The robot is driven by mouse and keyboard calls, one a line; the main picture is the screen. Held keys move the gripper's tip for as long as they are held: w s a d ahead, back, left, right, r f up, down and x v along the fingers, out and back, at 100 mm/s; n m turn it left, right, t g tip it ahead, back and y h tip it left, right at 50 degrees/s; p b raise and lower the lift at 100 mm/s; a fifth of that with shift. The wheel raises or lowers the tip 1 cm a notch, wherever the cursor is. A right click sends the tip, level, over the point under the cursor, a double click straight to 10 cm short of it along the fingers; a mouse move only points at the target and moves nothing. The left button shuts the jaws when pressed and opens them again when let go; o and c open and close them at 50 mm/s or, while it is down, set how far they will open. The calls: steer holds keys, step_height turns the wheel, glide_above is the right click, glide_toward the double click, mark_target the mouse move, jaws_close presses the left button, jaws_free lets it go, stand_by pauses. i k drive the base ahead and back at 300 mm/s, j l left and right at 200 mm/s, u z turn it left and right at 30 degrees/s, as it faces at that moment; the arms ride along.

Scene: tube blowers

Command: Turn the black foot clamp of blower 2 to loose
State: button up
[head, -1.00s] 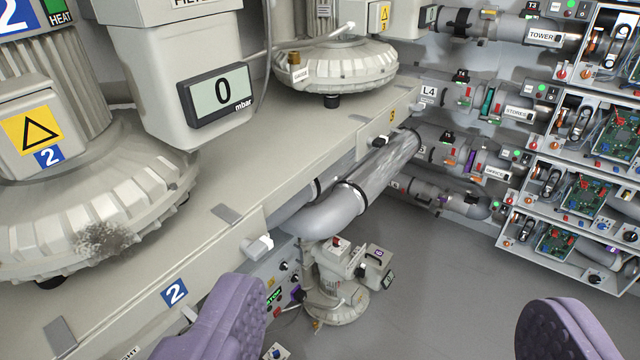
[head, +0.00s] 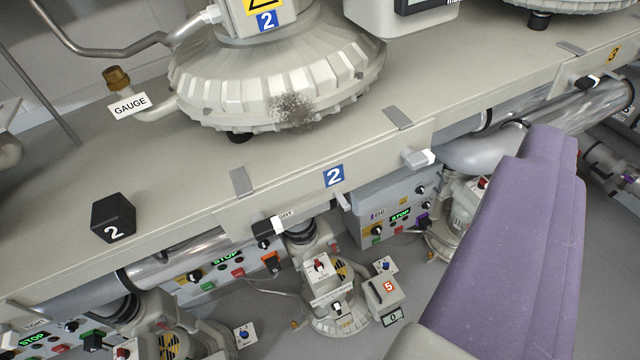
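Blower 2 (head: 275,75) stands on the long bench, its blue 2 label at the top and a dark smudge on its rim. A black foot (head: 240,137) shows under it. On the bench's front face is a black clamp lever (head: 266,228) with a white end. It lies beside a label (head: 288,215) of which only "GHT" shows, and it covers the rest. A blue 2 plate (head: 333,176) is to its upper right. My gripper (head: 545,165) shows as one large purple finger at the right, well away from the black lever. The other finger cannot be made out.
A black cube marked 2 (head: 113,217) sits on the bench at left. A light lever (head: 418,158) sticks out from the bench front. Pipes (head: 180,264), control boxes (head: 393,212) and a small pump (head: 335,298) are below the edge.

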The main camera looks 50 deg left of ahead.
mark_target(262, 228)
steer(key=u, duration=1)
steer(key=k+l+z, duration=0.1)
steer(key=l, duration=0.6)
